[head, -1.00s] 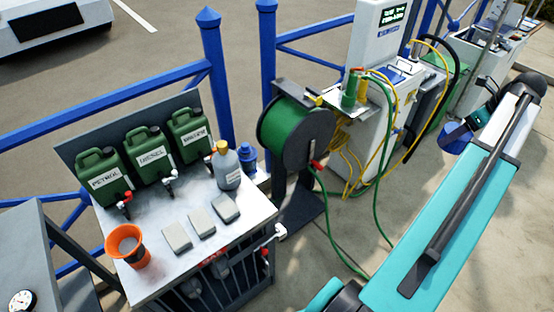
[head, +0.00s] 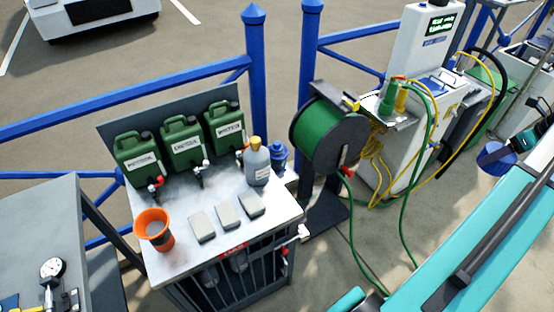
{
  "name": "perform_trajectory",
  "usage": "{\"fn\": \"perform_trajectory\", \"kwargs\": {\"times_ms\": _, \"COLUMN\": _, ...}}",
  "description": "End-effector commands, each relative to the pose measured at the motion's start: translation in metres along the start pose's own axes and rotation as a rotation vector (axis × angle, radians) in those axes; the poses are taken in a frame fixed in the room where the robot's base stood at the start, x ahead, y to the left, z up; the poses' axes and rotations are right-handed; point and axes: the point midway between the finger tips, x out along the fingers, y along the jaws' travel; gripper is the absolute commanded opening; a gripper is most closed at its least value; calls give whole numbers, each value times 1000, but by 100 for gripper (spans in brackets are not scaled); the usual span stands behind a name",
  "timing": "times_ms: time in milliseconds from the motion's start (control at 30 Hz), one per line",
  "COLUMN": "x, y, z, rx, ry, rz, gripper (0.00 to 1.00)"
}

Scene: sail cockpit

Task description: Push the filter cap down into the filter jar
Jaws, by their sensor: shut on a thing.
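My gripper (head: 508,149) is at the right edge, small and partly cut off. It is shut on a dark blue, cup-shaped piece (head: 492,157), held over the paving, well right of the bench. I cannot tell whether this piece is the filter cap. No filter jar can be named with certainty. A blue vessel with a narrower top (head: 279,158) stands at the bench's back right corner, partly hidden by a grey bottle. An orange cup-like vessel (head: 165,241) with a grey inside stands at the bench's front left.
The metal bench (head: 190,264) carries green cans (head: 183,143), a grey bottle (head: 257,166) and grey blocks (head: 227,215). A green hose reel (head: 331,137) and white service post (head: 424,50) stand right. Hoses cross the paving. A grey table (head: 40,225) is left.

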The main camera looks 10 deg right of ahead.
Motion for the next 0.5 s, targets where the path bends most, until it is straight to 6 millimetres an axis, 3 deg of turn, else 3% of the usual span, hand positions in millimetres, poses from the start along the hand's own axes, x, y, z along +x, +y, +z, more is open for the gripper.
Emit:
{"fn": "perform_trajectory", "kwargs": {"times_ms": 267, "x": 5, "y": 5, "z": 9, "rx": -29, "ry": -1, "rz": 12, "gripper": 44}}
{"fn": "perform_trajectory", "kwargs": {"times_ms": 500, "x": 28, "y": 33, "z": 50, "rx": -171, "ry": -1, "rz": 72, "gripper": 44}}
